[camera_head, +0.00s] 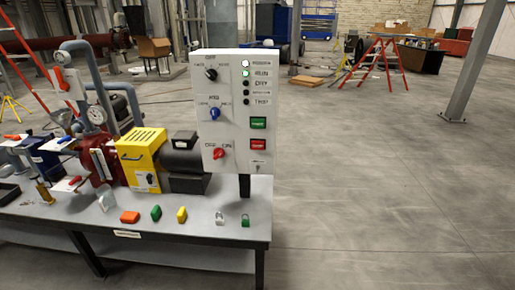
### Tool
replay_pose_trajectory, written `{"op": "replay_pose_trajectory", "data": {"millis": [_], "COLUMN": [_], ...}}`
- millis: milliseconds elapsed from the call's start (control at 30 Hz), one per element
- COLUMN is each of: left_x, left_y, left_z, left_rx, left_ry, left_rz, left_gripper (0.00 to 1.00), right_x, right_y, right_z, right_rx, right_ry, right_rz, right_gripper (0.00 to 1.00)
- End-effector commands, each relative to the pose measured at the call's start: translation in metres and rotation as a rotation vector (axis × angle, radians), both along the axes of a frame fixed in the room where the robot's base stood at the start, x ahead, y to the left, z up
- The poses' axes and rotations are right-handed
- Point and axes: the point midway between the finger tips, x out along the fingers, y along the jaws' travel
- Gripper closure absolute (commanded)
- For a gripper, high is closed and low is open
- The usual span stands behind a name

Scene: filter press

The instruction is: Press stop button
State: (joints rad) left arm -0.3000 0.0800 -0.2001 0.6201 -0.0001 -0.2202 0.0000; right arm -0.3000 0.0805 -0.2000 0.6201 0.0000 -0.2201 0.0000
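A white control box (232,110) stands on a post at the right end of the grey workbench. On its lower right face are a green button (259,123) and, below it, a red button (258,145). Their lettering is too small to read for certain; the red one looks like the stop button. A red rotary switch (219,154) marked OFF and ON sits left of the red button. Neither of my grippers shows in the head view.
The workbench (200,225) carries a yellow-guarded pump unit (143,160), a gauge (97,115), pipes and several small coloured pieces along its front. The floor right of the bench is clear. A red ladder (378,65) and a grey column (475,65) stand farther back.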

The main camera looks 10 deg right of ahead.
Motion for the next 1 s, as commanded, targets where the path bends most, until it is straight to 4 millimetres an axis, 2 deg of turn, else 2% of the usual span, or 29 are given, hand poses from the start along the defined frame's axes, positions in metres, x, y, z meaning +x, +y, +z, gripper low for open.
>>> {"op": "replay_pose_trajectory", "data": {"millis": [33, 300, 1000], "left_x": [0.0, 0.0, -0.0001], "left_y": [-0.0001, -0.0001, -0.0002], "left_z": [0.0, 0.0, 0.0], "left_rx": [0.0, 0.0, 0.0], "left_ry": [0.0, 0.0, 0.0], "left_rz": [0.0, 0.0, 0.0], "left_gripper": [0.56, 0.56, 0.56], "right_x": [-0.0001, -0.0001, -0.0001], "right_y": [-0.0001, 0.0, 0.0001], "right_z": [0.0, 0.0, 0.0], "right_rx": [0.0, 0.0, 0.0], "right_ry": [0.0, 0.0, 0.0], "right_rz": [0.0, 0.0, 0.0], "right_gripper": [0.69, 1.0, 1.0]}}
